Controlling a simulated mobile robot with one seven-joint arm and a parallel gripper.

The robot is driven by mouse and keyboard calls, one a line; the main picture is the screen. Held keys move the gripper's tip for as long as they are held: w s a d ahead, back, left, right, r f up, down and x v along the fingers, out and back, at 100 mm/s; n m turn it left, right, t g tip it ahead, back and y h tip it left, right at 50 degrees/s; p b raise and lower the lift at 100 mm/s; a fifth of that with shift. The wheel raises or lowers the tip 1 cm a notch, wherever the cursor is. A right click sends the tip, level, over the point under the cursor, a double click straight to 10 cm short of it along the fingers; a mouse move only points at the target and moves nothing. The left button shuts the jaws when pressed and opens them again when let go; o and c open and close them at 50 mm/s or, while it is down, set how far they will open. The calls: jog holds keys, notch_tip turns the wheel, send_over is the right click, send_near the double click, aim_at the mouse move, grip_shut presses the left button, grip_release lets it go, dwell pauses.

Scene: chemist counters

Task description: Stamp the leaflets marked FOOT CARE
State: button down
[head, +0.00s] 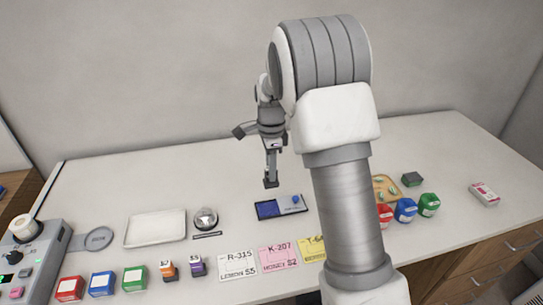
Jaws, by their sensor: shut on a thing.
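My gripper (271,178) points down above the counter, behind the ink pad, shut on a small dark block that may be a stamp. The flat ink pad (267,209) has a blue face at left, and a small blue knob sits on its paler right part. In front lie a white card (238,267) reading R-315 LEMON S5, a pink card (279,258) reading K-207 HONEY S2, and a yellow card (312,247) partly hidden by my arm. I cannot read FOOT CARE on anything in view.
Several small coloured boxes, including a red box (69,289), line the front left. A white tray (155,229) and a round metal-topped item (206,219) stand behind. At right are a wooden tray (384,182) and a pink-white box (484,194). The back counter is clear.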

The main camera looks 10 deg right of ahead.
aim_at(269, 188)
jog(key=shift+s+a+f+p, duration=0.3)
jog(key=shift+s+p, duration=0.15)
jog(key=shift+p, duration=0.35)
jog(key=shift+s+a+f, duration=0.1)
jog(key=shift+s+f, duration=0.05)
jog(key=shift+f, duration=0.25)
jog(key=shift+f+b, duration=1.95)
jog(key=shift+f, duration=1.05)
jog(key=shift+f+b, duration=0.3)
jog(key=shift+f, duration=0.25)
jog(key=shift+r+p, duration=2.5)
jog(key=shift+r, duration=1.1)
